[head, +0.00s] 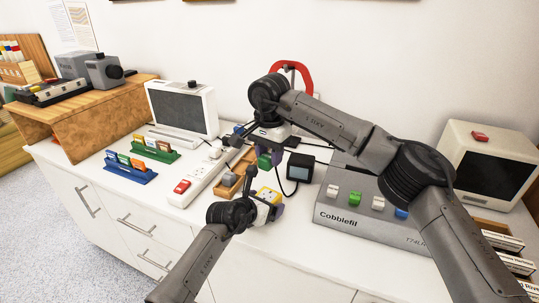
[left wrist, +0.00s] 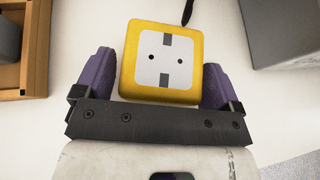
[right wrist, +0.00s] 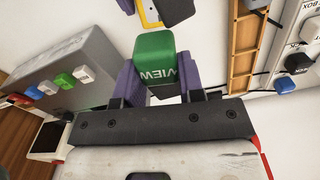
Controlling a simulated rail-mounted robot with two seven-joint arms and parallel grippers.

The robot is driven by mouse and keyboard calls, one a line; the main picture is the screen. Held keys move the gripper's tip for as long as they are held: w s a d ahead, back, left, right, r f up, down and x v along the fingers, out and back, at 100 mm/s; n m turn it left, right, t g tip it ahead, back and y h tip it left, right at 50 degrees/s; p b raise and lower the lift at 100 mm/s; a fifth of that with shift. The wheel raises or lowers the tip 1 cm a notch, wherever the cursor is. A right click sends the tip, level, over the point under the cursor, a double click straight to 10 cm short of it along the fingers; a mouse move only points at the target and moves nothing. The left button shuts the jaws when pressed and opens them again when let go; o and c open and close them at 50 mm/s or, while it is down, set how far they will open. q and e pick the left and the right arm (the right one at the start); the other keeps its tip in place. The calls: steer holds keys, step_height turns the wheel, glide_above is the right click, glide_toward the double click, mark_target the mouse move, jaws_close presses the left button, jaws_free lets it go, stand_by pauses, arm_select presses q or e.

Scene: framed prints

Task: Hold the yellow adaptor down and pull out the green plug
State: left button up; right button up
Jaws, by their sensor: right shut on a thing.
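The yellow adaptor (head: 267,194) is on the white counter near its front edge. In the left wrist view its pale socket face (left wrist: 164,61) is bare, showing two dark holes. My left gripper (left wrist: 158,82) is open around the adaptor, a purple finger close along each side; I cannot tell whether they touch. My right gripper (head: 269,157) is shut on the green plug (head: 264,161), held above the counter behind the adaptor and apart from it. The right wrist view shows the plug (right wrist: 153,58) between the purple fingers, with the letters VIEW on it.
A white power strip (head: 193,184) with a red switch lies left of the grippers. A wooden tray (head: 229,183) is beside it. A small dark-screened box (head: 300,168) with a cable and the grey Cobblefit machine (head: 340,219) stand to the right.

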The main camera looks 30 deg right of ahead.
arm_select(q)
steer(key=shift+o, duration=0.8)
steer(key=shift+r, duration=0.15)
steer(key=shift+s+a+r, duration=0.1)
steer(key=shift+a+r, duration=0.2)
steer(key=shift+a, duration=0.15)
steer(key=v, duration=1.1)
steer(key=shift+s+f, duration=0.1)
steer(key=shift+f, duration=0.05)
steer(key=shift+d, duration=0.1)
